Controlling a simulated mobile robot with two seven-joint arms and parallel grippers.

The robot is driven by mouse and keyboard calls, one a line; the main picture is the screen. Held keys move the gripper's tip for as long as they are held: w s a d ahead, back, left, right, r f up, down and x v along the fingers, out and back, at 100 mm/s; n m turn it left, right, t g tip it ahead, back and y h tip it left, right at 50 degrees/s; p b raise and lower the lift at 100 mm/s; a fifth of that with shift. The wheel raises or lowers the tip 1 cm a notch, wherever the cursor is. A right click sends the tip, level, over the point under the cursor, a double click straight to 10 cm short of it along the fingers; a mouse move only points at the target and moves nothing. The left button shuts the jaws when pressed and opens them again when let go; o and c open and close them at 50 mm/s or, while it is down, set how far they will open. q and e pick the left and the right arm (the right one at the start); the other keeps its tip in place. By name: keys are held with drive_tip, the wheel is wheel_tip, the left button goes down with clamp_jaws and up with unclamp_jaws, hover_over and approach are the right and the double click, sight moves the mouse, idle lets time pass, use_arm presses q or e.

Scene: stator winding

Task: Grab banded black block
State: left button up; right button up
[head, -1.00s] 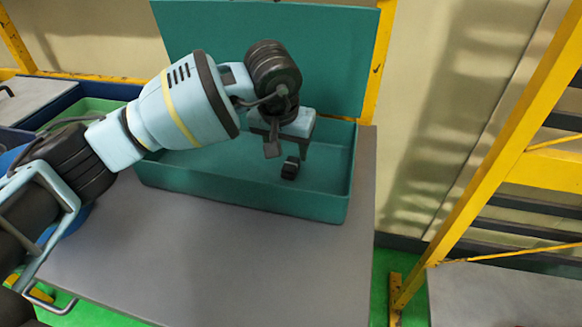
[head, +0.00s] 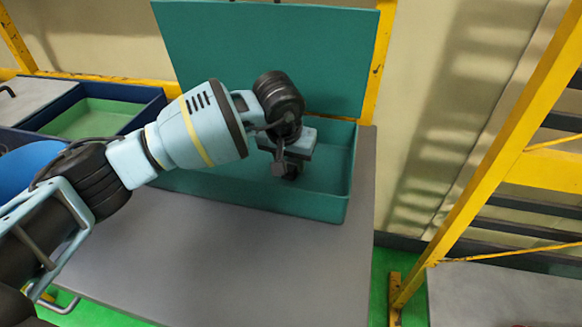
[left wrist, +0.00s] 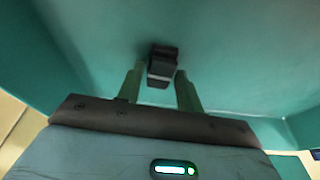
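The banded black block (left wrist: 162,66) is small and dark, with a lighter grey band across it. It lies in the teal open case, and in the head view (head: 291,172) it is mostly hidden by my left gripper. My left gripper (head: 285,170) is down inside the case at the block. In the left wrist view its two fingers (left wrist: 160,70) stand apart, one on each side of the block, near their tips. A gap shows between fingers and block, so the gripper is open. My right gripper is not in view.
The teal case (head: 335,207) has low walls around the gripper and a raised lid (head: 330,60) behind. It stands on a grey table (head: 230,265). A blue bin with a green inside (head: 95,117) is at the left. A yellow rack (head: 500,150) stands at the right.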

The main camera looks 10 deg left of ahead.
sight(290, 166)
use_arm(q)
drive_tip(key=c, duration=0.6)
wheel_tip(290, 166, up, 10)
drive_tip(key=shift+r, duration=0.1)
drive_tip(key=shift+c, duration=0.2)
